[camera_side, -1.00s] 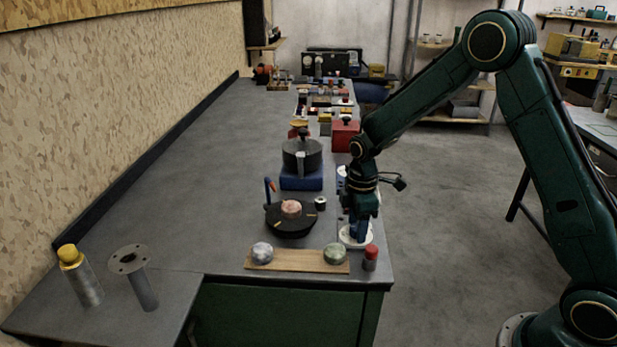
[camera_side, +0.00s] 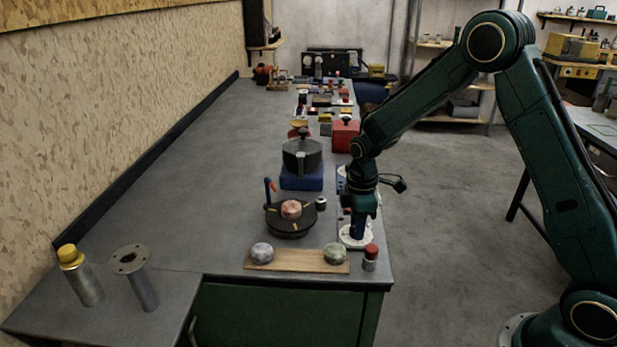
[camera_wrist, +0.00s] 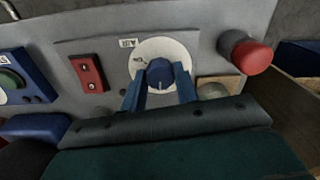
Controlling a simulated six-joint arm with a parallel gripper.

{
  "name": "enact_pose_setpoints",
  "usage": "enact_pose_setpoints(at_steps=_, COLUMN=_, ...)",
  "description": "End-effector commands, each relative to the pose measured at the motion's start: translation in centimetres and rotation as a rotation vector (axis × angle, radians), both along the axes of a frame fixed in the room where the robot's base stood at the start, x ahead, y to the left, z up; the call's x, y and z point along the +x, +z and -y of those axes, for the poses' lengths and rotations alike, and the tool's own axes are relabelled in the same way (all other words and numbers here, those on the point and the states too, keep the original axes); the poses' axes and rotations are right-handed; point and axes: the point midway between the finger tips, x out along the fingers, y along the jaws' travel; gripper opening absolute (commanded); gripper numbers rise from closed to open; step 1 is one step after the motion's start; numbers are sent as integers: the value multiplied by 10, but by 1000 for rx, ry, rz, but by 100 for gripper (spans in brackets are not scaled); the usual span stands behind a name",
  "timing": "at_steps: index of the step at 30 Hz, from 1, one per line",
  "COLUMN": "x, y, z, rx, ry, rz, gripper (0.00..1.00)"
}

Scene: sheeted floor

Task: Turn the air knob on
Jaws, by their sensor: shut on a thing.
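The air knob (camera_wrist: 160,73) is a blue round knob with a pale pointer mark, set on a white round dial plate under a small "AIR" label (camera_wrist: 128,43). In the wrist view the mark points down toward my gripper. My gripper (camera_wrist: 160,88) has its two blue fingers on either side of the knob, shut on it. In the side view my gripper (camera_side: 357,236) points straight down over the white dial (camera_side: 352,240) near the bench's right edge. The knob itself is hidden there by the fingers.
A red push button (camera_wrist: 250,55) stands up right of the dial. A red switch plate (camera_wrist: 89,73) and a blue box with a green button (camera_wrist: 12,80) lie to the left. A wooden board (camera_side: 297,261) with two round stones is in front, and a black turntable (camera_side: 291,222) is left.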

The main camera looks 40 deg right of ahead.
Motion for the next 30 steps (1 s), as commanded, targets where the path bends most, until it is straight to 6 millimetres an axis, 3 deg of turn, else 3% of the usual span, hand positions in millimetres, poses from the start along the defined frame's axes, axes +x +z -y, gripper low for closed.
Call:
enact_pose_setpoints(at_steps=11, x=0, y=0, z=-1, rx=1, ry=-254, rz=1, gripper=7)
enact_pose_setpoints(at_steps=30, x=1, y=0, z=-1, rx=3, ry=-859, rz=3, gripper=7)
